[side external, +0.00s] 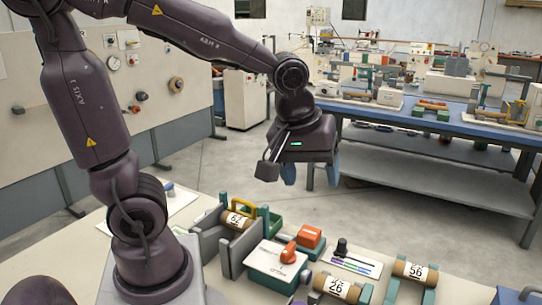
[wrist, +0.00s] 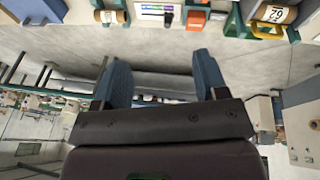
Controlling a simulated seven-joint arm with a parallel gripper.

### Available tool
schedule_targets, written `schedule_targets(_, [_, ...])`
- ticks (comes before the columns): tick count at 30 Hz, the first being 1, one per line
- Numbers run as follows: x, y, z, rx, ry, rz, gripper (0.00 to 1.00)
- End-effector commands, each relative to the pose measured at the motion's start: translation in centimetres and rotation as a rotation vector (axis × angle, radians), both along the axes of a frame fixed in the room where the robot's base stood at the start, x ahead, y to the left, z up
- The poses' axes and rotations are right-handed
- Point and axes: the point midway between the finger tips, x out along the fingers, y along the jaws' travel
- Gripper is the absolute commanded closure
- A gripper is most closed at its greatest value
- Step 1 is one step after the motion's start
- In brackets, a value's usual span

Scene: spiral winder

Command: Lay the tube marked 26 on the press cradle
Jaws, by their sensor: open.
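The tube marked 26 (side external: 338,287) is brown with a white label and lies in teal supports at the front of the near table, partly cut off by the picture edge. My gripper (side external: 310,175) is open and empty, high beyond the table's far side and well away from the tube.
A tube marked 56 (side external: 415,271) rests on teal supports at right. Another labelled tube (side external: 237,219), seemingly 62, sits between grey plates at left. An orange block (side external: 308,237) and a panel with a black knob (side external: 342,250) stand between. A blue-topped bench (side external: 440,118) is behind.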

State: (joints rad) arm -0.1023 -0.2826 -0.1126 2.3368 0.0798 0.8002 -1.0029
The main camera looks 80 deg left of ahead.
Motion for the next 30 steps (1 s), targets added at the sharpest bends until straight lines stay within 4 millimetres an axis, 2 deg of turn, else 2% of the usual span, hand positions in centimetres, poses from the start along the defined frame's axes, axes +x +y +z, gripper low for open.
schedule_targets(1, [-1.3,-0.1,1.3,0.038,-0.033,-0.139,0.34])
schedule_targets(6, [-4.9,-0.5,3.5,0.165,-0.096,-0.567,0.34])
schedule_targets(9, [-6.3,-0.6,4.1,0.224,-0.126,-0.740,0.34])
schedule_targets(12, [-7.1,-0.7,4.3,0.262,-0.144,-0.844,0.34])
schedule_targets(16, [-7.4,-0.8,4.4,0.280,-0.150,-0.895,0.34])
schedule_targets(30, [-7.3,-0.8,4.4,0.281,-0.148,-0.894,0.34])
